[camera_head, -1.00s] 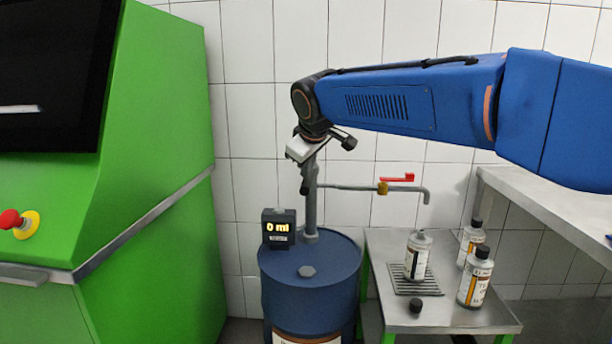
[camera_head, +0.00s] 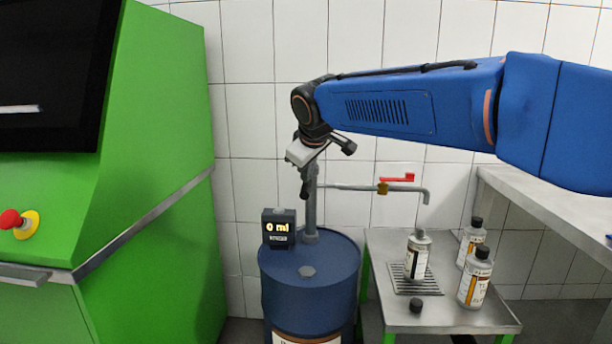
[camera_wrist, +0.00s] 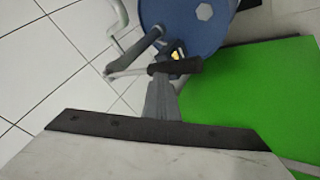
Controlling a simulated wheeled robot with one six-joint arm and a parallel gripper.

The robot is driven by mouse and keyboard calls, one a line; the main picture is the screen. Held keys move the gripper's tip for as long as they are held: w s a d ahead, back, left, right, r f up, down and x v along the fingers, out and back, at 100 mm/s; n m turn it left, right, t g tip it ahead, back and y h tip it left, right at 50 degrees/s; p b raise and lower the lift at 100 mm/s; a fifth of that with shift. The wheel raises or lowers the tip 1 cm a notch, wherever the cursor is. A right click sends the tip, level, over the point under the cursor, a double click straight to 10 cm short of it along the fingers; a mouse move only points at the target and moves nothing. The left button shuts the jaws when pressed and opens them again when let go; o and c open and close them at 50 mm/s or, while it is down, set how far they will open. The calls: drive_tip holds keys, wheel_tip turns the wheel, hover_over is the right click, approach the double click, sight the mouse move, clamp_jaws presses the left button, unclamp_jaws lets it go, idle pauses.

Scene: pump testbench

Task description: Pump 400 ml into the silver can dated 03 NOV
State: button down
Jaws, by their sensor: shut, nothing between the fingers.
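A hand pump (camera_head: 311,212) stands on the blue drum (camera_head: 335,262); its display (camera_head: 279,229) reads 0 ml. In the wrist view, a black grip (camera_wrist: 185,66) and light rod lie by the pump. My gripper (camera_wrist: 163,82) is shut and empty, its tips at or just before that grip; contact cannot be told. In the head view my gripper (camera_head: 303,152) is above the pump, its tips unclear. A silver can (camera_head: 417,255) without a cap stands on the grille under the spout (camera_head: 426,196). Two capped silver cans (camera_head: 475,278) (camera_head: 470,240) stand right of it. Dates are unreadable.
The outlet pipe has a red valve handle (camera_head: 398,178). A black cap (camera_head: 415,305) lies on the small steel table (camera_head: 450,317). A green machine (camera_head: 150,210) with a red button (camera_head: 10,219) is at left. A grey bench (camera_head: 560,215) is at right.

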sight(307, 195)
drive_tip(key=shift+s+f, duration=0.2)
drive_tip(key=shift+f, duration=1.35)
drive_tip(key=shift+s+f, duration=0.15)
drive_tip(key=shift+f, duration=1.4)
idle(4.2)
